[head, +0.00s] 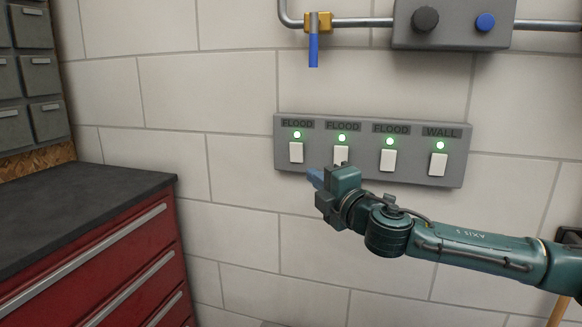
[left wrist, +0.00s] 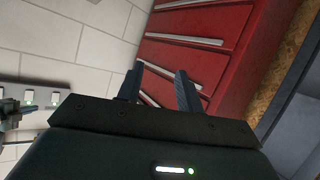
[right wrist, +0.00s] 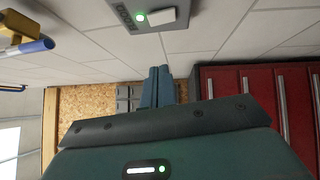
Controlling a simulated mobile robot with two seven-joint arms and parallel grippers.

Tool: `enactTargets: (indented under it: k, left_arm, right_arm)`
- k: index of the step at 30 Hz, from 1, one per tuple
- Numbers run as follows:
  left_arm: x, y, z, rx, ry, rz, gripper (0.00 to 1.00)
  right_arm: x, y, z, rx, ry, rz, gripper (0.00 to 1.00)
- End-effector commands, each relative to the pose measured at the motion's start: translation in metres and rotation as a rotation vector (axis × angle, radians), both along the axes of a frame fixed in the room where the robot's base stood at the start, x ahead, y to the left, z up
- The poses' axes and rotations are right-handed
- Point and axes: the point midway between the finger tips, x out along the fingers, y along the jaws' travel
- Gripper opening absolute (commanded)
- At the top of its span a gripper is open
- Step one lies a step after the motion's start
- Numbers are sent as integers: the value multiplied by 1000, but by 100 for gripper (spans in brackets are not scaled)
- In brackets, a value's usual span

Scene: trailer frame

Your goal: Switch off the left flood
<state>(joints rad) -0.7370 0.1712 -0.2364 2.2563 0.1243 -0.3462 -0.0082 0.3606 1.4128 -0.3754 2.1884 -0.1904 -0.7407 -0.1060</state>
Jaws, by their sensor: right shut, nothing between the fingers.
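A grey switch panel (head: 282,165) on the wall carries a row of white rocker switches, three labelled FLOOD and the rightmost WALL. The left flood switch (head: 296,152) has a lit green lamp (head: 297,134) above it; the other lamps are lit green too. My right gripper (head: 314,178) is shut and empty, just below and to the right of the left flood switch; contact is not visible. Its fingers (right wrist: 157,86) show together in the right wrist view, below a FLOOD switch (right wrist: 162,17). My left gripper (left wrist: 158,86) is open and empty, only in its own wrist view.
A blue-handled valve (head: 313,45) on a pipe and a grey box (head: 455,22) with two knobs sit above the panel. A red drawer cabinet (head: 110,255) with a dark top stands at left. The wall left of the panel is clear.

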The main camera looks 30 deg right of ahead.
Motion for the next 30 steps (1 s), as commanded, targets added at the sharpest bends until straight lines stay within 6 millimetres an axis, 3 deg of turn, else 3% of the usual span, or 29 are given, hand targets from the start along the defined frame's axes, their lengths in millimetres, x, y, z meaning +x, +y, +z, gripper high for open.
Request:
enactTargets:
  k: [11,16,30]
  left_arm:
    - [0,0,2,-3,0,1,36]
    - [-1,-1,6,-4,14,-1,36]
    - [6,-7,6,16,68,-20,36]
  right_arm:
    - [1,0,1,3,0,-1,0]
    - [13,-2,4,9,-2,-3,0]
    - [102,-7,13,5,-1,1,0]
